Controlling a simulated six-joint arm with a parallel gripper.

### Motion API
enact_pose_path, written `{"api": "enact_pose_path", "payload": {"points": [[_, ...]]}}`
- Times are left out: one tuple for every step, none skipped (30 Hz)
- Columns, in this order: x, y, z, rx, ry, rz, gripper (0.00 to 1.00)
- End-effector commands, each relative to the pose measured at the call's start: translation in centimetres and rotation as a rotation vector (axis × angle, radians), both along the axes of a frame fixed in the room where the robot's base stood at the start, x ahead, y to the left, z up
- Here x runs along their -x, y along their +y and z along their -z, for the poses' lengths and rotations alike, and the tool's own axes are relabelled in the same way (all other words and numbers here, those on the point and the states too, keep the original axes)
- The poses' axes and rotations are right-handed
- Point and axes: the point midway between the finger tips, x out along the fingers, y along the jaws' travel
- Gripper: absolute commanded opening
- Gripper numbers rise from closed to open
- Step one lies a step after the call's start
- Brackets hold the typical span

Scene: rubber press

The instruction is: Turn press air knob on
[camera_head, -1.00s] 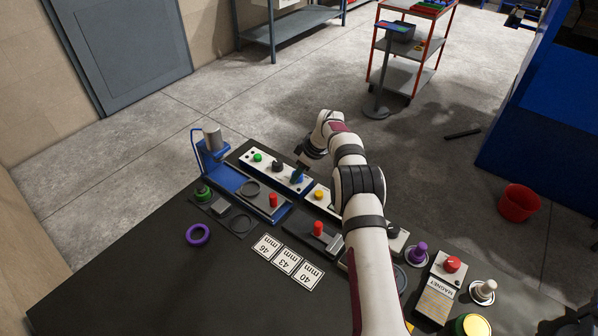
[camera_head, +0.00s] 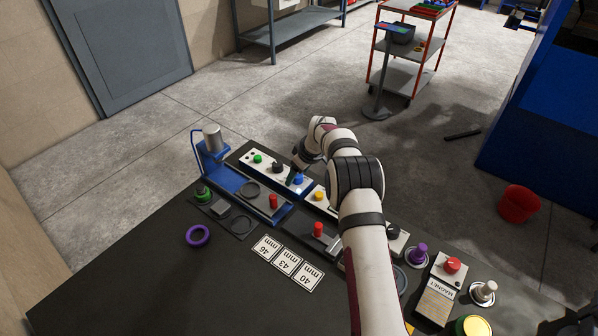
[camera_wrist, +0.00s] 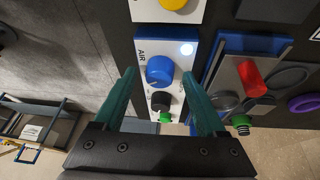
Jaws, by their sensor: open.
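The press air knob (camera_wrist: 159,70) is a round blue knob on a white panel (camera_wrist: 175,45) marked AIR. In the wrist view it sits upper middle, between and just beyond the tips of my gripper (camera_wrist: 160,72). The green fingers are open, one on each side, and hold nothing. A small light by the knob shines bluish white. A black knob (camera_wrist: 160,100) and a green button (camera_wrist: 166,117) lie lower on the same panel. In the head view my gripper (camera_head: 291,177) is above the panel beside the blue knob (camera_head: 298,180).
A blue press (camera_head: 208,160) with a grey cylinder stands left of the panel. Red handles (camera_head: 273,201) stand close in front. A yellow button (camera_head: 319,195) is on the neighbouring panel. A purple ring (camera_head: 198,235) and number plates (camera_head: 287,262) lie on the dark table.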

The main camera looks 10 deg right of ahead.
Motion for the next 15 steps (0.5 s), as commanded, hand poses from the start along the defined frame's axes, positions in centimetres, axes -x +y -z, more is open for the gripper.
{"api": "enact_pose_path", "payload": {"points": [[0.0, -0.1, -0.2, 0.0, 0.0, 0.0, 0.73], [0.1, -0.1, -0.4, 0.0, 0.0, 0.0, 0.73], [0.2, -0.2, -0.8, 0.0, 0.0, 0.001, 0.73], [0.4, -0.3, -1.3, 0.0, -0.002, 0.002, 0.73], [0.5, -0.4, -1.8, 0.0, -0.001, 0.001, 0.73], [0.9, -0.6, -2.7, 0.0, -0.003, 0.001, 0.73], [1.1, -0.8, -3.5, 0.0, -0.004, 0.001, 0.73], [1.4, -0.9, -4.4, 0.001, -0.004, 0.0, 0.73], [1.9, -1.2, -5.6, 0.0, -0.004, 0.001, 0.73], [2.2, -1.4, -6.6, 0.001, -0.005, 0.001, 0.73], [2.6, -1.6, -7.5, 0.001, -0.005, 0.001, 0.73], [3.0, -1.9, -8.7, 0.0, -0.004, 0.002, 0.73], [3.3, -2.1, -9.5, 0.001, -0.005, 0.002, 0.73], [3.6, -2.2, -10.3, 0.0, -0.004, 0.001, 0.73], [4.0, -2.4, -11.3, 0.001, -0.004, 0.0, 0.73]]}}
